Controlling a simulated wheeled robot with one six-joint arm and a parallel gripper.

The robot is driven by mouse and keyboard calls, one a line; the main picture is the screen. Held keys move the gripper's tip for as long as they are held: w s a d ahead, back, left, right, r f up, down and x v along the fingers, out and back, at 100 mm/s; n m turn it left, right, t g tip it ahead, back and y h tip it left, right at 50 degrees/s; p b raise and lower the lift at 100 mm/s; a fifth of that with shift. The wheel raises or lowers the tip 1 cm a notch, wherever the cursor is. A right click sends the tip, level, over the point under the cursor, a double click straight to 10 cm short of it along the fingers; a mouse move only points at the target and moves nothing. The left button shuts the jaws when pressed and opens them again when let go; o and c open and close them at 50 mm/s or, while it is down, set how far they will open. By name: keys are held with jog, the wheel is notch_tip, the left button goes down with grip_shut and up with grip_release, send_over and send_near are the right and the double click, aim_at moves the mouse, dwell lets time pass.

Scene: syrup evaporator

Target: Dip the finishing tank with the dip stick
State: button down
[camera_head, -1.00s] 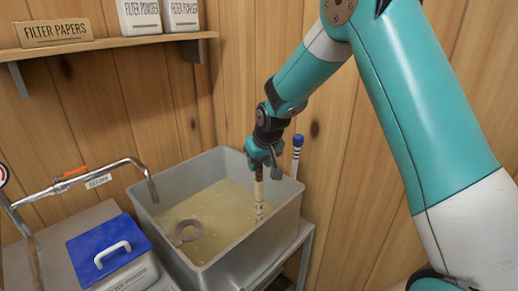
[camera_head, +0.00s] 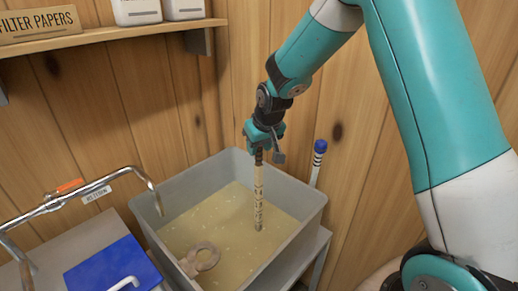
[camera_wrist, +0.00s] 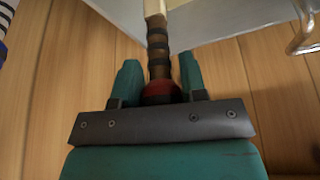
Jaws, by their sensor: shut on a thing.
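My gripper (camera_head: 263,138) is above the finishing tank, shut on the upper end of the dip stick (camera_head: 258,195). The stick is pale with dark marks and hangs nearly upright inside the tank. Its lower end meets the surface of the yellowish liquid; how deep it goes, I cannot tell. The finishing tank (camera_head: 305,232) is a grey open box with its walls clear of the stick. In the wrist view, the fingers (camera_wrist: 159,65) are either side of the stick's dark-banded handle (camera_wrist: 158,45), with red at its near end.
A metal spout (camera_head: 148,180) reaches over the left rim. A blue-capped rod (camera_head: 319,160) stands by the right rim. A blue lid (camera_head: 112,270) lies left. A shelf (camera_head: 100,38) runs along the wall above.

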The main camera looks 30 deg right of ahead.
jog(key=s+r+n+p, duration=0.25)
jog(key=r+p, duration=1.15)
jog(key=r, duration=0.8)
notch_tip(320, 180, down, 28)
jog(key=s+b, duration=0.1)
jog(key=b, duration=2.1)
jog(key=shift+d+m+y, duration=0.15)
jog(key=shift+m+y, duration=0.15)
jog(key=shift+m, duration=0.05)
jog(key=shift+f+b, duration=0.95)
jog(key=shift+f, duration=0.15)
notch_tip(320, 180, up, 29)
jog(key=p, duration=2.3)
jog(key=shift+f, duration=0.1)
